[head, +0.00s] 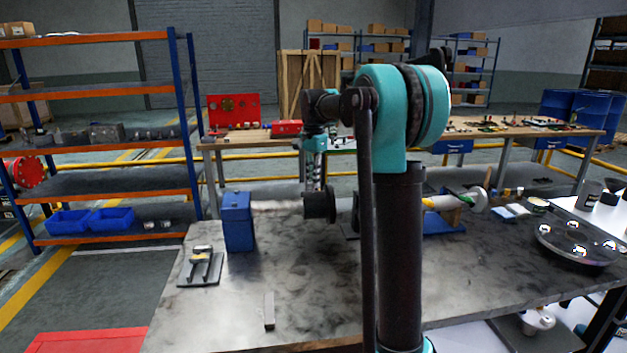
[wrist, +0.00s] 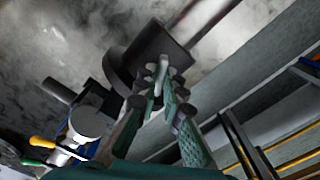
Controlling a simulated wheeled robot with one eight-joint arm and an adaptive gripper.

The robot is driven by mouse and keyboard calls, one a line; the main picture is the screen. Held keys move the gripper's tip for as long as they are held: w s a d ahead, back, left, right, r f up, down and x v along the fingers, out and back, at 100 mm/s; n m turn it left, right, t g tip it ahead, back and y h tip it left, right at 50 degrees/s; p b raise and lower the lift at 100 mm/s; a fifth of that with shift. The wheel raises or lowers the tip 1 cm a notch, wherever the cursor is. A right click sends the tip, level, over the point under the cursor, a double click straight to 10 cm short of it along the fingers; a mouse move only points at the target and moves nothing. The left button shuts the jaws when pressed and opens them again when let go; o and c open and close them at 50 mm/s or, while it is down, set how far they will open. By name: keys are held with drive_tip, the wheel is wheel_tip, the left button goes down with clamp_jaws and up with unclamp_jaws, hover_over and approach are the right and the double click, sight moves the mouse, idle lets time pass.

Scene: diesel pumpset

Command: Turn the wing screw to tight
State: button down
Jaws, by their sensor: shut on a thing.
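In the wrist view my gripper (wrist: 160,82) is shut on a thin, pale tab, which I take to be a wing of the wing screw (wrist: 158,88). The fingertips cover most of the screw, so its angle and how far it is turned in cannot be told. Right behind the fingertips is a dark, round-ended body (wrist: 155,48). In the head view my gripper (head: 314,182) points down at this dark body (head: 321,206) above the grey bench. My arm stands in front and to the right, and the screw cannot be made out there.
On the bench are a blue box (head: 238,226), a small clamp-like fixture on a plate (head: 201,266) and a grey block (head: 269,310). To the right are a blue stand (head: 441,222) with a white cylinder and a round shiny dish (head: 576,246).

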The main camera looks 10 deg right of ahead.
drive_tip(key=m, duration=0.6)
idle(0.5)
drive_tip(key=c, duration=1.6)
unclamp_jaws()
drive_tip(key=shift+c, duration=0.2)
wheel_tip(320, 180, up, 12)
